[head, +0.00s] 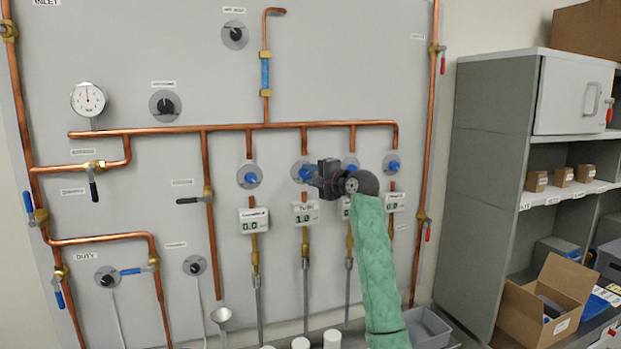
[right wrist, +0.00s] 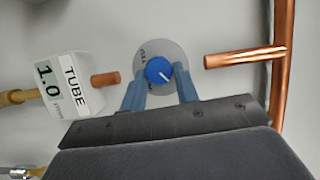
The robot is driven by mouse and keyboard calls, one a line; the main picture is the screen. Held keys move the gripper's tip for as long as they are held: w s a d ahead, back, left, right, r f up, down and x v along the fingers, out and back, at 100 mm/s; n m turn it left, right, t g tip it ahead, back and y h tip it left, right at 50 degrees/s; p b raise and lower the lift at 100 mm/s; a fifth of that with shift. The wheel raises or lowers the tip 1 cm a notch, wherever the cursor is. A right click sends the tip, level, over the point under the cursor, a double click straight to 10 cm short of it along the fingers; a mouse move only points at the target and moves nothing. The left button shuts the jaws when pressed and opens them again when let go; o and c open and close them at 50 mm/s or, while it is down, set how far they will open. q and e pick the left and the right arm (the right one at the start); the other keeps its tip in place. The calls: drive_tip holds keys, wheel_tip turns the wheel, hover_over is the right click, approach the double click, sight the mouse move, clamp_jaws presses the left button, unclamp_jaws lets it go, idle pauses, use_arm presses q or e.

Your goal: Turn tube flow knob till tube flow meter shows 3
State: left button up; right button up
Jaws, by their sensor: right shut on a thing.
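The tube flow knob (right wrist: 159,71) is a blue round knob with a white pointer line, on a grey disc (right wrist: 170,50) with printed lettering. In the head view the blue knob (head: 307,173) shows just left of my right gripper (head: 312,173). The right gripper (right wrist: 160,85) is shut on this knob, one blue finger on each side. The tube flow meter (right wrist: 65,90) is a white box labelled TUBE reading 1.0. It also shows in the head view (head: 304,213), below the knob. My left gripper is out of view.
Similar blue knobs stand left (head: 250,176) and right (head: 392,165) of the held one, with other meters (head: 254,220) below. A copper pipe (head: 240,127) runs above them. A grey shelf (head: 490,170) with boxes stands at the right.

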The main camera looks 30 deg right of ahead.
drive_tip(key=shift+n+g, duration=0.3)
drive_tip(key=shift+n, duration=0.4)
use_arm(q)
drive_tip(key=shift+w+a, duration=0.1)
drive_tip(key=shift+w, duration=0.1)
use_arm(e)
drive_tip(key=shift+a+f, duration=0.1)
drive_tip(key=o, duration=1)
drive_tip(key=shift+c, duration=0.2)
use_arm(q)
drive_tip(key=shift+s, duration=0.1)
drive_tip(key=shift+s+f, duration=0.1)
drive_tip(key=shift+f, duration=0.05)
use_arm(e)
drive_tip(key=shift+s, duration=0.1)
drive_tip(key=shift+s, duration=0.25)
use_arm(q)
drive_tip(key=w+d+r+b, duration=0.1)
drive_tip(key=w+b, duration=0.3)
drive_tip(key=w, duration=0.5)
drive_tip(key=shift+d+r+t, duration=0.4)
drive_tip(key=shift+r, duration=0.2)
use_arm(e)
drive_tip(key=s+d, duration=0.1)
drive_tip(key=s, duration=0.6)
drive_tip(key=shift+d+r, duration=0.15)
drive_tip(key=shift+r, duration=0.25)
